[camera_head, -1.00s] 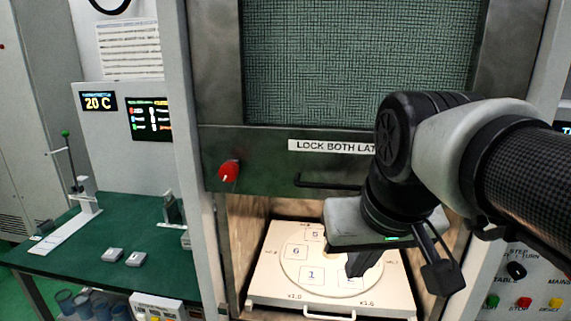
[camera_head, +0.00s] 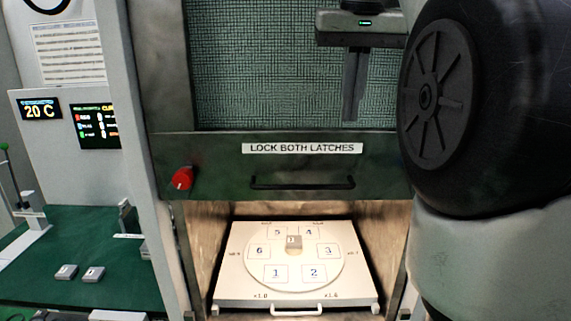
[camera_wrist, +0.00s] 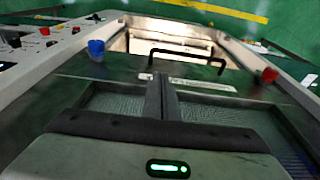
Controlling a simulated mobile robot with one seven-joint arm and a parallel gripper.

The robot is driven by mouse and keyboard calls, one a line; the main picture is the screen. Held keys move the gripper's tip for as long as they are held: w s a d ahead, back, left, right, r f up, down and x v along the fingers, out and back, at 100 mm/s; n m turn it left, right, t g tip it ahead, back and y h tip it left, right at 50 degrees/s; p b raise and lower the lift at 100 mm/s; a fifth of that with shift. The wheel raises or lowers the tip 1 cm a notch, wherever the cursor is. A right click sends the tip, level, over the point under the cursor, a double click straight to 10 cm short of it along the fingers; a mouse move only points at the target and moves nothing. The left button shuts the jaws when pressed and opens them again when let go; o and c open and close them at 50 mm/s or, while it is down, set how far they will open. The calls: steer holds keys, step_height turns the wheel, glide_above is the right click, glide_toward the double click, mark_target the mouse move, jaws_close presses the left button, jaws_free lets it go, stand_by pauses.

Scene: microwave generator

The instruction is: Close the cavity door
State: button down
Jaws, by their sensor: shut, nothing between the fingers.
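The cavity door (camera_head: 215,150) is a dark metal panel with a mesh window and the label "LOCK BOTH LATCHES". It is raised, and the lit cavity shows open below it. Its black bar handle (camera_head: 302,183) is at the lower edge; the handle also shows in the wrist view (camera_wrist: 187,56). A red latch knob (camera_head: 182,178) is at the door's lower left; a blue knob (camera_wrist: 96,48) shows in the wrist view. My gripper (camera_head: 350,118) is shut and empty, pointing down in front of the mesh, above the handle and apart from it.
In the cavity a white tray (camera_head: 226,290) carries a numbered turntable with a small grey block (camera_head: 294,243) at its centre. The tray has a front handle (camera_head: 297,310). A green bench (camera_head: 110,255) with small grey blocks stands at the left. My arm fills the right side.

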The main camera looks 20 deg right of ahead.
steer(key=x, duration=0.3)
steer(key=b+x, duration=0.1)
steer(key=x, duration=0.3)
steer(key=s+b+x, duration=0.1)
steer(key=x, duration=0.3)
steer(key=shift+s+a+f, duration=0.1)
steer(key=shift+a+f, duration=0.05)
steer(key=shift+f, duration=0.1)
steer(key=shift+s+f, duration=0.1)
steer(key=shift+f, duration=0.55)
